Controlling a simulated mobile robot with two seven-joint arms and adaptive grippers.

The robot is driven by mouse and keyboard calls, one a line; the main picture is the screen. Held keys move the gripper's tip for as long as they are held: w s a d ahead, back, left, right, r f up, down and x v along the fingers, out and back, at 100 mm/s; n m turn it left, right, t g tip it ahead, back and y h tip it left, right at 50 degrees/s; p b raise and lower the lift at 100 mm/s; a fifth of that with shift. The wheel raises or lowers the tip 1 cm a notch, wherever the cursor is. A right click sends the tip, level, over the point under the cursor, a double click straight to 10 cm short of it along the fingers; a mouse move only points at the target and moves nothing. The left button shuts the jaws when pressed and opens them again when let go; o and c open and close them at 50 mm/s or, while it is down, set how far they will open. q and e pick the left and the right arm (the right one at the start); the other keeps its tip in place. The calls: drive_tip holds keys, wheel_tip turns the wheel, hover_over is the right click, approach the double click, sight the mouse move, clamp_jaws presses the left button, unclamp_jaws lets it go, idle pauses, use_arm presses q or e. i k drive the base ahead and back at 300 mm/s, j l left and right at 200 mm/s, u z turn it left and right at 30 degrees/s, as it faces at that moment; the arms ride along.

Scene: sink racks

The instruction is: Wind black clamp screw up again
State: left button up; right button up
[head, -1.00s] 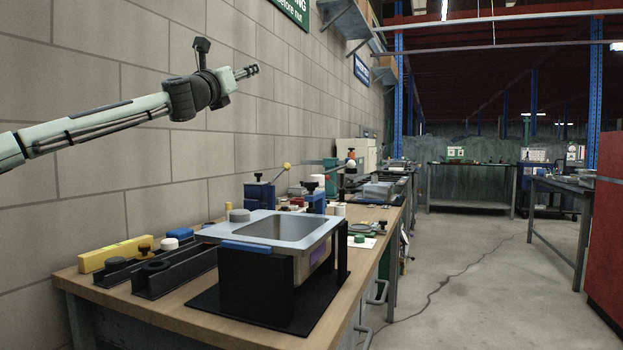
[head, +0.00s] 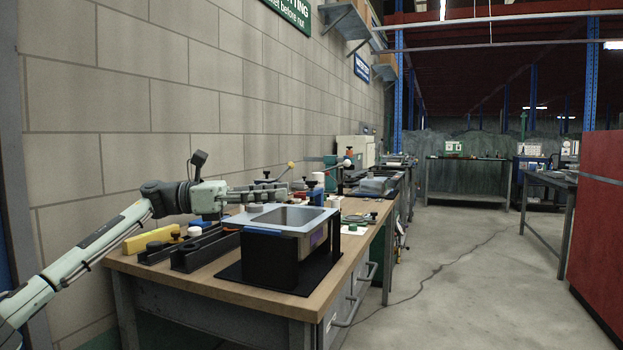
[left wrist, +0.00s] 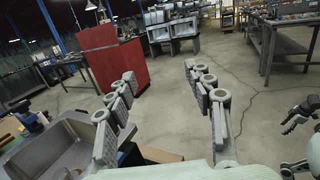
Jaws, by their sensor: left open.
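My left gripper (head: 272,191) is above the left rear part of the workbench, beside the metal sink (head: 290,217). In the left wrist view its two fingers (left wrist: 168,100) are wide apart with nothing between them. The sink also shows below left of the fingers (left wrist: 62,145). A small black knob (head: 175,234) stands on the bench left of the sink. I cannot tell whether it is the clamp screw. A dark jointed hand, seemingly my right gripper (left wrist: 298,115), shows at the right edge of the left wrist view, its jaws unclear.
The sink rests on a black stand (head: 268,258) on a black mat (head: 230,272). Black rails (head: 205,250) and a yellow block (head: 150,237) lie left of it. Clutter fills the bench behind. A block wall (head: 120,120) borders the bench. Open floor (head: 460,270) lies right.

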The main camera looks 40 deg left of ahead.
sight(310, 184)
drive_tip(key=i+j, duration=0.9)
drive_tip(key=j, duration=0.15)
